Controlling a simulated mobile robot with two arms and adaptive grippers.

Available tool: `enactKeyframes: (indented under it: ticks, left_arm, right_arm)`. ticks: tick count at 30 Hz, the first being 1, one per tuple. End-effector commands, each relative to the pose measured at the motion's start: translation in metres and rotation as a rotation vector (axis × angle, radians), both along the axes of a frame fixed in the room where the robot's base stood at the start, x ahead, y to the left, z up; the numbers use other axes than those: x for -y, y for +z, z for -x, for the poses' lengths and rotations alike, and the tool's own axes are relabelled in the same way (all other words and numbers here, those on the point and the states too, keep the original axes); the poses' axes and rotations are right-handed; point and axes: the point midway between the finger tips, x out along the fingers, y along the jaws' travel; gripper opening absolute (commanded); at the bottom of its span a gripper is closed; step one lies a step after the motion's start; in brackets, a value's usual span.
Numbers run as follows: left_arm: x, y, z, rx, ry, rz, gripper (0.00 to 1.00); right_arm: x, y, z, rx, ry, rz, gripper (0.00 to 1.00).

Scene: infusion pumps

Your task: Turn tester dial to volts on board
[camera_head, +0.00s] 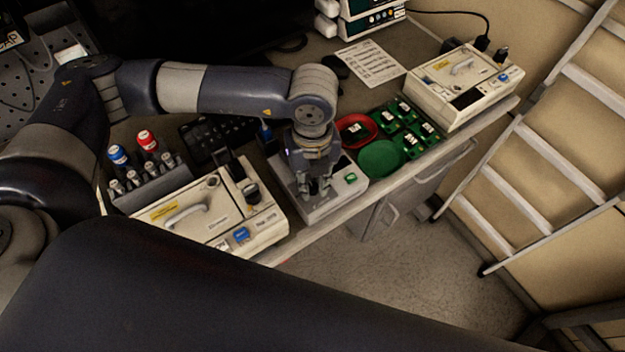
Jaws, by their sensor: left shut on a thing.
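My left gripper (318,187) points down over a light grey box (332,209) near the front edge of the table. Its fingers are closed on a small part on top of this box, probably the dial, which the fingers mostly hide. I cannot read the dial's setting. A small green element (350,178) shows on the box to the right of the fingers. I cannot tell for certain whether this box is the tester. My right gripper is not in view.
A cream pump case (205,222) stands left of the box, another (440,92) at the back right. A ladder (520,160) leans at right.

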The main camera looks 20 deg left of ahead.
Motion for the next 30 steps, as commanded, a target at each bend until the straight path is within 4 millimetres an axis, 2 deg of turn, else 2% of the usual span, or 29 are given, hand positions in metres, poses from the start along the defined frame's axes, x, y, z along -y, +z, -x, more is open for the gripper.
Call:
enactKeyframes:
  ticks: [30]
  left_arm:
    - [0.0,0.001,-0.002,0.008,-0.431,0.001,0.0]
  right_arm:
    - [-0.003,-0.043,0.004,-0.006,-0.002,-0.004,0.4]
